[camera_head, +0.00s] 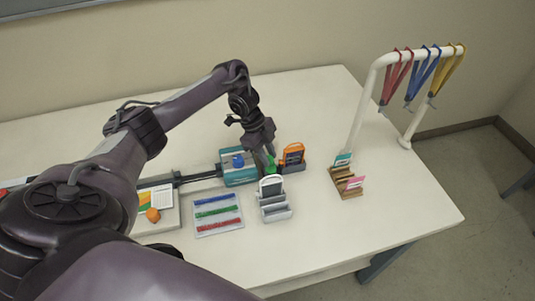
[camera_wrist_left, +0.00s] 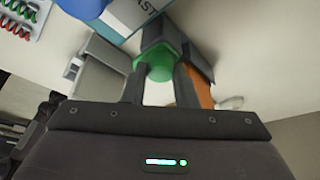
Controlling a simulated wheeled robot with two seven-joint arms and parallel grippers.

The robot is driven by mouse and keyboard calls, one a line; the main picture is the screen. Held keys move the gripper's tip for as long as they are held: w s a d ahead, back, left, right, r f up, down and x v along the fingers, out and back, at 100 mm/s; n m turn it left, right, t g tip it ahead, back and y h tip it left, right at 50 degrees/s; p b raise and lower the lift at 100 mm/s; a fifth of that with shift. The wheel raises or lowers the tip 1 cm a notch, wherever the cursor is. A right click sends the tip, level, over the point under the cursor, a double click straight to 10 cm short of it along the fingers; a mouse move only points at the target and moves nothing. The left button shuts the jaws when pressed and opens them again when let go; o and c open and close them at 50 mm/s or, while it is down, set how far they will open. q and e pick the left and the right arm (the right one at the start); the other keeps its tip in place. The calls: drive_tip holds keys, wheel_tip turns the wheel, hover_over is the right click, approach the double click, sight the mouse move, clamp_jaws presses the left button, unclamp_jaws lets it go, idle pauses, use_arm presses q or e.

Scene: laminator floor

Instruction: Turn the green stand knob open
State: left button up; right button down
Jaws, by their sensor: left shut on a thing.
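The green stand knob (camera_wrist_left: 158,66) shows in the left wrist view between the two fingers of my left gripper (camera_wrist_left: 160,92). The gripper is shut on it, with one finger on each side. In the head view the green knob (camera_head: 270,164) is small and partly hidden by my left gripper (camera_head: 268,158), which reaches down over it between the teal machine and the orange-framed holder. The knob's turn angle cannot be told. My right gripper is not in view.
The teal machine (camera_head: 240,178) with a blue knob (camera_head: 238,160) stands left of the gripper. An orange-framed holder (camera_head: 293,153) and a white-framed holder (camera_head: 271,185) stand close by. A wooden card rack (camera_head: 350,191) is further right. The table's front right (camera_head: 400,220) is clear.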

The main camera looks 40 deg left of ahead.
use_arm(q)
drive_tip(key=o, duration=1)
drive_tip(key=shift+w+a+r, duration=0.1)
drive_tip(key=shift+a+r, duration=0.05)
drive_tip(key=shift+r, duration=0.25)
drive_tip(key=p+v, duration=0.1)
drive_tip(key=v, duration=0.6)
drive_tip(key=shift+p, duration=0.3)
drive_tip(key=shift+f, duration=0.15)
